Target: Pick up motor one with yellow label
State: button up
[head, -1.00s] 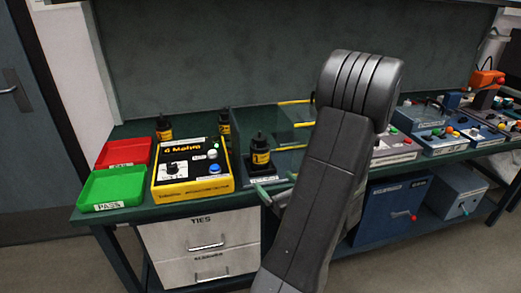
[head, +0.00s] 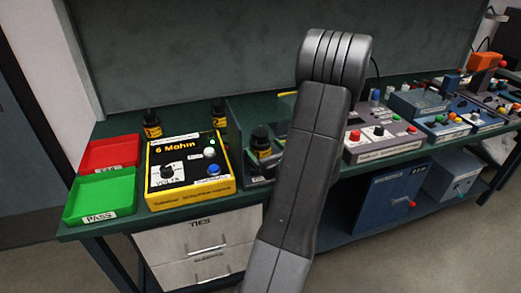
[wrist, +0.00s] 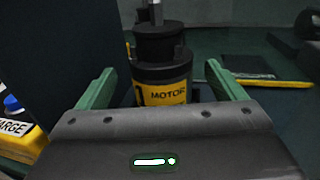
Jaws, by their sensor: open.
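A black motor with a yellow label reading "MOTOR" (wrist: 164,94) stands upright in the middle of the wrist view, with a grey shaft on top. My gripper (wrist: 160,78) is open, its two green fingers on either side of the motor with gaps visible. The palm hides the motor's lower part. In the head view this motor (head: 261,140) stands just left of my arm, which hides most of my gripper. Two similar black motors with yellow labels stand behind the yellow tester, one at left (head: 152,124) and one at right (head: 219,114).
A yellow tester box (head: 190,190) is close on the left. Red (head: 108,141) and green (head: 112,182) trays lie further left. A yellow strip (wrist: 272,83) lies on the bench to the right. Control boxes (head: 383,154) stand right of my arm.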

jog(key=x, duration=0.2)
jog(key=p+x, duration=0.1)
jog(key=x, duration=0.2)
jog(key=shift+w+r, duration=0.15)
jog(key=shift+r, duration=0.1)
grip_shut()
jog(key=shift+r, duration=0.15)
